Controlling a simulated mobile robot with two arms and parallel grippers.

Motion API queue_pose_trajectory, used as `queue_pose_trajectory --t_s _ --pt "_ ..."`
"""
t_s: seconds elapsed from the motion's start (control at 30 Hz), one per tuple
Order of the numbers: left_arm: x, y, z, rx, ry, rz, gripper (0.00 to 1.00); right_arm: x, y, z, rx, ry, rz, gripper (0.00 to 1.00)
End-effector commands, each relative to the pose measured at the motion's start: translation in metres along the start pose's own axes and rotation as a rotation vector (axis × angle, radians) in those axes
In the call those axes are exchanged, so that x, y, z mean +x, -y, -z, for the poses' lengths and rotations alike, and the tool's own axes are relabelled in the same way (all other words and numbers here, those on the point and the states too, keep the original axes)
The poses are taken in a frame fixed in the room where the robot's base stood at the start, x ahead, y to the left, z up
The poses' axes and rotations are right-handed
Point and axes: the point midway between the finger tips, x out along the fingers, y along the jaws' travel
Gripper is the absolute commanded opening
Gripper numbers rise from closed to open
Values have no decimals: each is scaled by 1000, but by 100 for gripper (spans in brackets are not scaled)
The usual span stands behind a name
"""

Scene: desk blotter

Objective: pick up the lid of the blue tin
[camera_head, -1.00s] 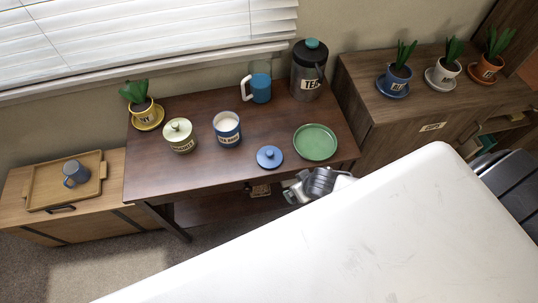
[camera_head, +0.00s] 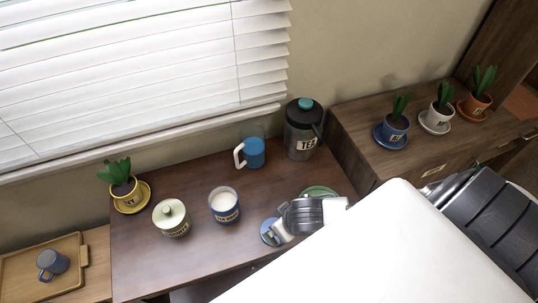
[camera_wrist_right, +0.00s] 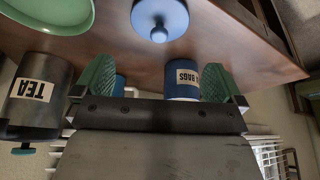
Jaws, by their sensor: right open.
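The blue lid (camera_head: 268,235) with a round knob lies on the dark wooden table, apart from its tin. In the head view my right gripper (camera_head: 281,228) partly covers it. In the wrist view the lid (camera_wrist_right: 160,15) shows whole enough to see its knob, beyond the fingers and not between them. My right gripper (camera_wrist_right: 156,82) is open and empty, its green finger pads apart. The blue tin (camera_head: 225,208), labelled for tea bags, stands uncovered with pale contents, left of and behind the lid. It also shows in the wrist view (camera_wrist_right: 181,78). My left gripper is not in view.
A green plate (camera_head: 320,191) is partly hidden behind my right gripper. A lidded pale green tin (camera_head: 171,218), a blue cup with a white handle (camera_head: 253,154) and a dark tea canister (camera_head: 301,130) stand on the table. A potted plant (camera_head: 123,187) stands at its left.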

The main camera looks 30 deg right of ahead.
Motion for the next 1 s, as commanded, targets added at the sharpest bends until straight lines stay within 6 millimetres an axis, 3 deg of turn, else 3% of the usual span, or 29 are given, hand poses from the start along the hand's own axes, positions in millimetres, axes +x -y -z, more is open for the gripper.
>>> queue_pose_trajectory --t_s 0.13,0.3,0.7,1.0 --pt "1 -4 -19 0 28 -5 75 26 0 0 1 0 -1 100" --pt "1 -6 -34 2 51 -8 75 42 0 1 0 -2 0 100" --pt "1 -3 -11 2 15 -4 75 89 -2 3 -1 -1 0 100" --pt "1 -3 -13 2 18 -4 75 94 -2 3 -2 -2 1 100"
